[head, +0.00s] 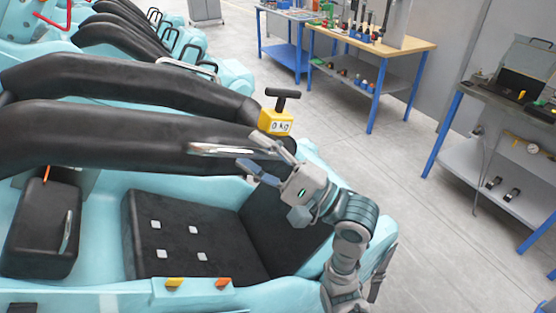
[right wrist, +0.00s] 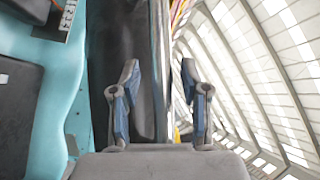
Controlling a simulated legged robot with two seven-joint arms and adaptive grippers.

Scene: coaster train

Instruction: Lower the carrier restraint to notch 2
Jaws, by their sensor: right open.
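The carrier restraint (head: 120,130) is a thick black padded bar across the nearest pale-blue coaster car, raised above the seat. A silver grab handle (head: 225,151) is fixed on it near its right end. My right gripper (head: 262,152) is open at the right end of this handle. In the right wrist view my right gripper (right wrist: 162,100) has its fingers spread, with the silver handle (right wrist: 158,65) and black padding running between them; contact cannot be told. A yellow gauge reading "0 kg" (head: 277,121) with a black T-handle stands just behind. My left gripper is not in view.
The black seat (head: 175,235) below has several white squares. Yellow and orange tabs (head: 222,283) sit on the car's near edge. More cars with black restraints (head: 130,80) stand behind. Workbenches (head: 372,60) stand beyond clear grey floor at the right.

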